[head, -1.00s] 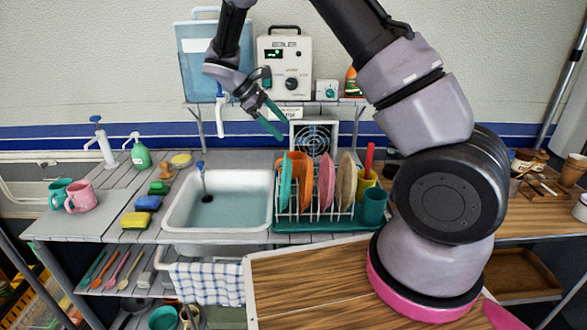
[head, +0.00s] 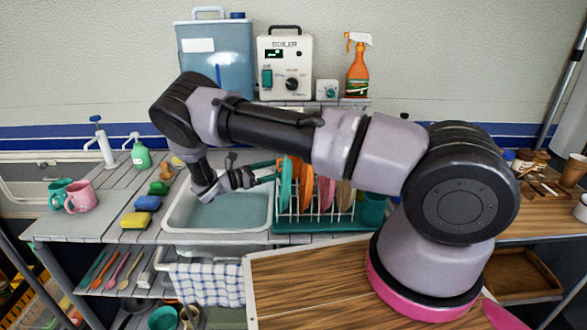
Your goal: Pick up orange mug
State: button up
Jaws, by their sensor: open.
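A brownish-orange mug (head: 573,171) stands on the wooden counter at the far right edge of the head view; its colour is the closest to orange among the mugs I see. My gripper (head: 268,172) is far to its left, over the right side of the sink. No mug shows between the fingers. My arm hides part of the rack and the counter behind it.
A pink mug (head: 80,197) and a teal mug (head: 60,191) stand on the left counter. The dish rack (head: 300,225) holds several plates; a teal cup (head: 373,208) is at its right. The sink (head: 222,217) lies below my gripper. A boiler (head: 285,62) and spray bottle (head: 358,68) stand above.

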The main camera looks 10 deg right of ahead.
jog(key=x, duration=0.8)
jog(key=shift+d+r, duration=0.2)
jog(key=shift+r, duration=0.05)
jog(key=c, duration=1.3)
